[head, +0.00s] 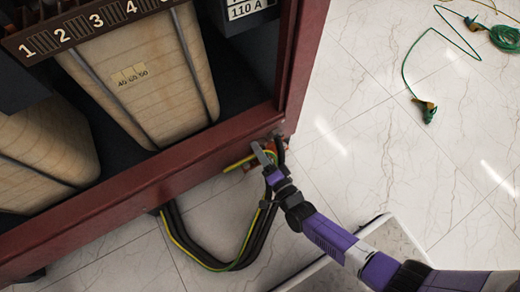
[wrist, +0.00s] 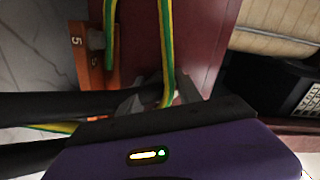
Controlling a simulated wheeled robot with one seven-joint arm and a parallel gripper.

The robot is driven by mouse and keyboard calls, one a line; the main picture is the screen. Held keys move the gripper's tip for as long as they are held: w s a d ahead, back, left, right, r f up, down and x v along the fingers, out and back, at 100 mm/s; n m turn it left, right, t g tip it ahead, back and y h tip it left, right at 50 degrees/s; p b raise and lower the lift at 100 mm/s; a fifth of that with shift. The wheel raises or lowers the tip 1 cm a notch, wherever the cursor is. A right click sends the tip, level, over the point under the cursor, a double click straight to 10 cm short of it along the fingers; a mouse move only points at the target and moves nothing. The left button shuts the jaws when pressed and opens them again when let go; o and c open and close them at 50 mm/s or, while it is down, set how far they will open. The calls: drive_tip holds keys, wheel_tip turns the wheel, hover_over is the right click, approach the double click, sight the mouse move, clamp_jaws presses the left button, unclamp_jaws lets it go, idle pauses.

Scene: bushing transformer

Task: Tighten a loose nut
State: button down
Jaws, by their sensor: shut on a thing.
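My gripper (head: 264,154) reaches the lower right corner of the dark red transformer frame (head: 190,152). In the wrist view, my gripper's fingers (wrist: 155,94) are shut at the lower end of a green-yellow earth cable (wrist: 166,45), close to the red frame face (wrist: 200,45). The nut itself is hidden between or behind the fingers, so its seating cannot be seen. An orange terminal piece (wrist: 112,75) is just beside the fingers, with another green-yellow cable at it.
Black cables (head: 190,243) loop below the frame to the floor; some cross close to my gripper (wrist: 60,105). A pale tray-like platform (head: 385,240) is under my arm. A green lead with a clamp (head: 427,108) lies on the tiled floor, otherwise clear at right.

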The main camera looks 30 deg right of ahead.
drive_tip(key=shift+m, duration=1.3)
drive_tip(key=shift+r, duration=0.1)
drive_tip(key=c, duration=1.1)
unclamp_jaws()
drive_tip(key=shift+s, duration=0.1)
drive_tip(key=s+p, duration=0.2)
drive_tip(key=s, duration=0.5)
drive_tip(key=shift+s, duration=0.35)
